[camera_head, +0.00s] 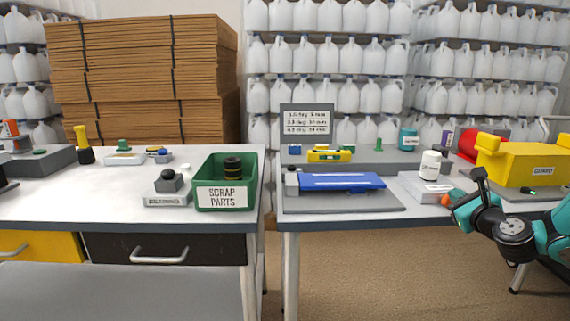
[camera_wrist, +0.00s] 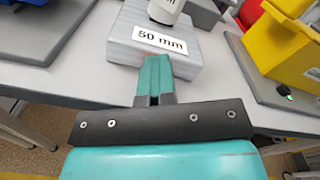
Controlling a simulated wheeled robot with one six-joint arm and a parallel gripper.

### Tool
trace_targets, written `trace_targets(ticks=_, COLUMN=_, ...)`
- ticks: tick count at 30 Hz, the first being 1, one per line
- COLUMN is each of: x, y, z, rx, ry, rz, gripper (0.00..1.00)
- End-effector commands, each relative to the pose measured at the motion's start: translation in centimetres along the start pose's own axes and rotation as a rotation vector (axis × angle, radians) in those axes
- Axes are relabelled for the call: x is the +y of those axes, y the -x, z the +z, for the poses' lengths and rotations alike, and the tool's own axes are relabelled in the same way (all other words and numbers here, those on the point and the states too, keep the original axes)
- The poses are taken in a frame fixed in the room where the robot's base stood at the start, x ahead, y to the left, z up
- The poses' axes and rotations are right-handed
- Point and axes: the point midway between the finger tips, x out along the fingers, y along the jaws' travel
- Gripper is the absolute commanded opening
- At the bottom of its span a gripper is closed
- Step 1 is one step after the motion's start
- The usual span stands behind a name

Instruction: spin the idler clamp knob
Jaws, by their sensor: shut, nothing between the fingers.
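No knob is clearly marked as the idler clamp knob.
A white bottle (camera_head: 430,165) stands on the pale block. A yellow machine guard (camera_head: 530,163) is to its right. A blue plate (camera_head: 340,181) lies on a grey base at left. A green scrap parts bin (camera_head: 224,197) stands on the left table; a narrow gap separates the tables.

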Motion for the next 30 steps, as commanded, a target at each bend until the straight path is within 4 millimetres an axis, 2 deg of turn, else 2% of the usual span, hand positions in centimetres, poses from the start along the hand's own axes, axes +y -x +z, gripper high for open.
trace_targets(ticks=1, x=-1.1, y=-0.6, z=0.8, rx=-0.023, ry=0.024, rz=-0.027, gripper=0.00)
trace_targets(ticks=11, x=-1.3, y=-0.5, z=1.8, rx=-0.029, ry=0.022, rz=-0.026, gripper=0.00)
trace_targets(ticks=14, x=-1.2, y=0.2, z=1.5, rx=-0.031, ry=0.018, rz=-0.027, gripper=0.00)
trace_targets(ticks=24, x=-1.2, y=4.7, z=0.8, rx=-0.021, ry=0.014, rz=-0.027, gripper=0.00)
trace_targets(ticks=30, x=-1.2, y=5.7, z=1.0, rx=-0.020, ry=0.013, rz=-0.023, gripper=0.00)
